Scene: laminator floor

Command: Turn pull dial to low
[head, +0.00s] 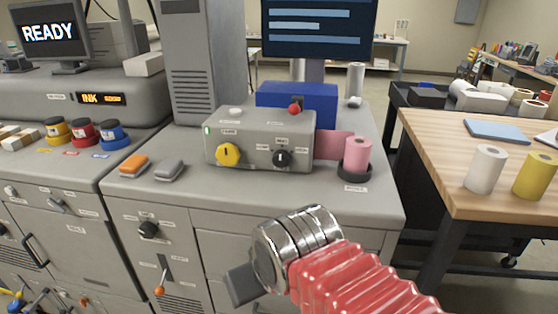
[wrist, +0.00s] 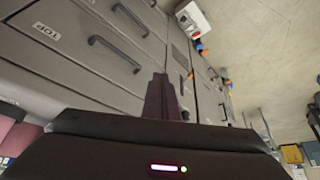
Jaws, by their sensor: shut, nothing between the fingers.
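A grey control box (head: 260,138) on the worktop carries a yellow dial (head: 228,154) at left and a black dial (head: 282,158) at right, with small labels around each. Another black dial (head: 148,229) is on the cabinet front below. The labels are too small to read, so I cannot tell which is the pull dial or its setting. My gripper (head: 243,286) is in front of the cabinet, below the box and apart from all dials. In the wrist view its fingers (wrist: 162,95) are together and empty, facing cabinet drawers; no dial shows there.
Orange (head: 134,165) and grey (head: 169,169) blocks lie left of the box. An orange-tipped lever (head: 160,283) protrudes from the cabinet. A wooden table (head: 440,150) stands at right.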

